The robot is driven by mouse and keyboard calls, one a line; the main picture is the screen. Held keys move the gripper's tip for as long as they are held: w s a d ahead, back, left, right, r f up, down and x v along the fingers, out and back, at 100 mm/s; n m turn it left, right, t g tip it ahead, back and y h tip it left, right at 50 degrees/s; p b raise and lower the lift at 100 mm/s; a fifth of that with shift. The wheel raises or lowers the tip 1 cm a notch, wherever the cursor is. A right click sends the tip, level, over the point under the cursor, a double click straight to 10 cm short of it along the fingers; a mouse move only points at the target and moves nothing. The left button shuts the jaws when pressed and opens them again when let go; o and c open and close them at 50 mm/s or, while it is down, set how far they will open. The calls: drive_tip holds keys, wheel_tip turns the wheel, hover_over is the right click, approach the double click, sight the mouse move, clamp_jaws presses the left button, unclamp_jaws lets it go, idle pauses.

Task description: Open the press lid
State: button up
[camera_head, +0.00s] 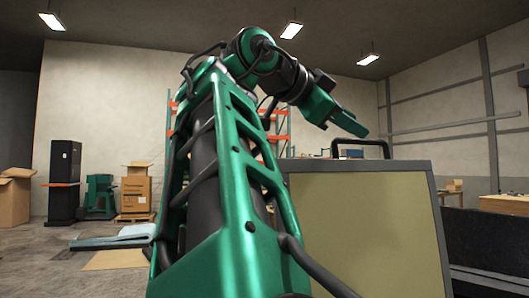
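My gripper (345,120) is at the end of my green arm, in the upper middle of the head view. Its green finger end points down and to the right. I see it side on, so I cannot tell whether the fingers are apart. Below it stands a large grey-framed box with a tan panel (370,235). A black bar handle (361,143) rises from the top edge of this box, just below and right of the gripper tip. A gap shows between the tip and the handle. The box's top surface is hidden, and I cannot make out a press lid.
Cardboard boxes (136,189) stand on a pallet at the back left, beside a green machine (98,197) and a black cabinet (64,180). A dark block (490,245) is at the right. Open floor lies at the left.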

sight(362, 143)
drive_tip(key=w+d+f, duration=0.1)
drive_tip(key=w, duration=0.1)
drive_tip(key=w+d+f, duration=0.1)
drive_tip(key=w+d, duration=0.1)
drive_tip(key=w+d+f, duration=0.1)
drive_tip(key=w+d, duration=0.1)
drive_tip(key=w, duration=0.1)
drive_tip(key=shift+d+f, duration=0.2)
drive_tip(key=shift+f, duration=0.15)
clamp_jaws()
